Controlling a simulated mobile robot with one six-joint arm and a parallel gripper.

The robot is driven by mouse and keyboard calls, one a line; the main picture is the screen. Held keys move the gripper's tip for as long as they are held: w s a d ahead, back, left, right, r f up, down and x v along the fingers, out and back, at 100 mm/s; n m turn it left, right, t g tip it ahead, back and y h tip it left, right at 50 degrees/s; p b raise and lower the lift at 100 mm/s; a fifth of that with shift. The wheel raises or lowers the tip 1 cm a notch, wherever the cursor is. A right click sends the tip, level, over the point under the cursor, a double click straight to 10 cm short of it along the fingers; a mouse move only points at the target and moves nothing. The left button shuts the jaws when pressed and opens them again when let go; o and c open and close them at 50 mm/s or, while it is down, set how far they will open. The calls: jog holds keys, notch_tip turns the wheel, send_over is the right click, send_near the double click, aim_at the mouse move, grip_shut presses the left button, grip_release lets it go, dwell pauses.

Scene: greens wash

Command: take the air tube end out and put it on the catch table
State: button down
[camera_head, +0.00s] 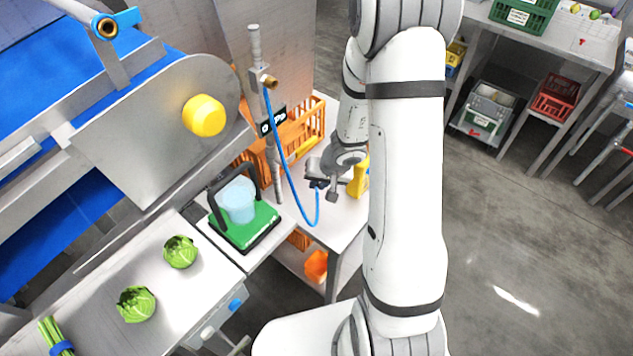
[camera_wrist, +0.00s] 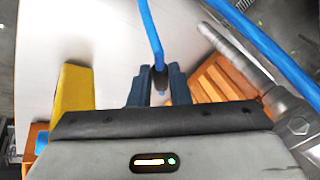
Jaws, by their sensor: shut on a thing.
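The blue air tube (camera_head: 287,166) hangs from a brass fitting on an upright metal post and loops down to my gripper. It also shows in the wrist view (camera_wrist: 150,30), running down to a dark end piece (camera_wrist: 160,80) between the fingers. My gripper (camera_head: 318,184) is shut on this tube end above the white catch table (camera_head: 338,222). In the wrist view my gripper (camera_wrist: 159,88) has a dark finger on each side of the end piece. Whether the end touches the table top cannot be told.
An orange crate (camera_head: 296,137) stands at the back of the table. A yellow object (camera_head: 361,177) stands just right of my gripper. The metal post (camera_head: 270,150) is close on the left. A green scale (camera_head: 243,226) with a blue tub is at front left. The table front looks bare.

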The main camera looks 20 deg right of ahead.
jog(key=shift+f+t+b, duration=0.3)
jog(key=shift+f+b, duration=0.1)
jog(key=shift+b, duration=1.95)
notch_tip(320, 180, down, 6)
jog(key=b, duration=0.7)
jog(key=c, duration=1.3)
grip_release()
jog(key=shift+d, duration=0.1)
jog(key=p+v, duration=0.2)
jog(key=v, duration=0.5)
jog(key=shift+s+d+r, duration=0.15)
jog(key=shift+s+r, duration=0.05)
jog(key=shift+r, duration=0.1)
